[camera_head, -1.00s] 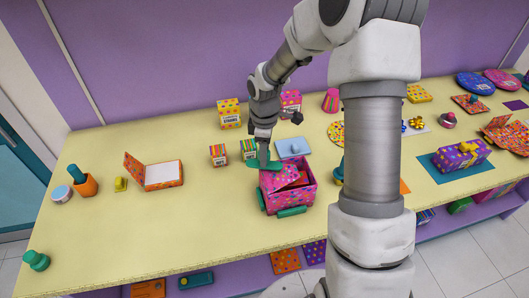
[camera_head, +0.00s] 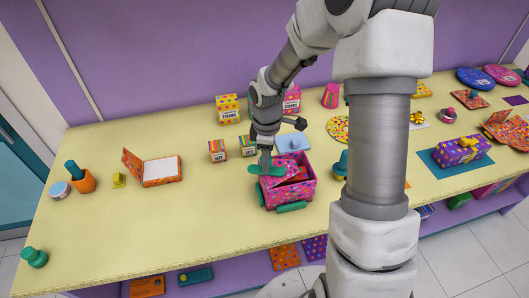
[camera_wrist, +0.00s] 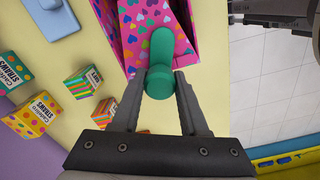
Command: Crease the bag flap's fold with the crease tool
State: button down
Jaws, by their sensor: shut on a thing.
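The patterned pink bag (camera_head: 303,192) lies on the yellow table in front of my arm, its flap partly raised on top. It also shows at the top of the wrist view (camera_wrist: 135,25), with hearts on its side. My gripper (camera_head: 266,157) is shut on the green crease tool (camera_head: 272,170). In the wrist view the tool (camera_wrist: 160,65) stands between my two fingertips (camera_wrist: 160,88), its far part over the bag. The tool is at the bag's back-left top edge; I cannot tell whether it touches the flap. The fold line is partly hidden by the tool.
Green bars (camera_head: 291,207) lie along the bag's base. An open orange box (camera_head: 160,171) is farther left.

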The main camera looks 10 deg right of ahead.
jog(key=shift+s+r, duration=0.1)
jog(key=shift+s, duration=1.65)
jog(key=shift+w, duration=0.1)
jog(key=shift+w, duration=3.35)
jog(key=shift+p, duration=0.35)
notch_tip(320, 180, up, 5)
jog(key=p, duration=0.3)
jog(key=shift+s, duration=0.15)
